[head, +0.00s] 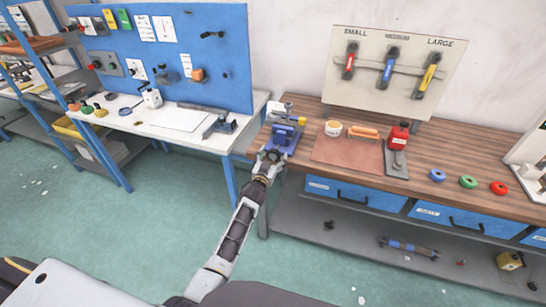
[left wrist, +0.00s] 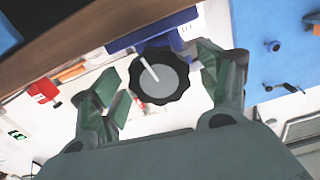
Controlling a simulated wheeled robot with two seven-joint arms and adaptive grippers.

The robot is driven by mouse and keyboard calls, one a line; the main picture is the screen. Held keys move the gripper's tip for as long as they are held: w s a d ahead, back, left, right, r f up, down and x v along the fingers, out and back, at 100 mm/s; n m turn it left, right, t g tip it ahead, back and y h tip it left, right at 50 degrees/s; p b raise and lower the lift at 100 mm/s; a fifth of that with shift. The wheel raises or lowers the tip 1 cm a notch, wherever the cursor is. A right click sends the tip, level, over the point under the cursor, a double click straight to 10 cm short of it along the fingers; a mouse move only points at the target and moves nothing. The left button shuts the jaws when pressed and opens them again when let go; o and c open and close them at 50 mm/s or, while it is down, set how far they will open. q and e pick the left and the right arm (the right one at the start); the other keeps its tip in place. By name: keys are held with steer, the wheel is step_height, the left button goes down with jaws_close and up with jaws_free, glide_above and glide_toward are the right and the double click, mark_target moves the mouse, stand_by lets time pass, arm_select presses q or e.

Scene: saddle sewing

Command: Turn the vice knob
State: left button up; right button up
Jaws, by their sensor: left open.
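The blue vice (head: 285,137) is mounted at the left end of the wooden workbench. Its round black knob with a scalloped rim (left wrist: 159,77) shows in the left wrist view, with a pale bar across it. My left gripper (head: 268,158) is at the front of the vice. In the left wrist view my left gripper (left wrist: 165,85) is open, with one finger on each side of the knob. A gap shows between the knob and the left finger; the right finger is close to the rim, and I cannot tell whether it touches. My right gripper is not in view.
A tool board (head: 392,70) stands behind. A white table (head: 180,120) with a blue pegboard stands left.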

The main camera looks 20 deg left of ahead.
arm_select(q)
steer(key=c, duration=1)
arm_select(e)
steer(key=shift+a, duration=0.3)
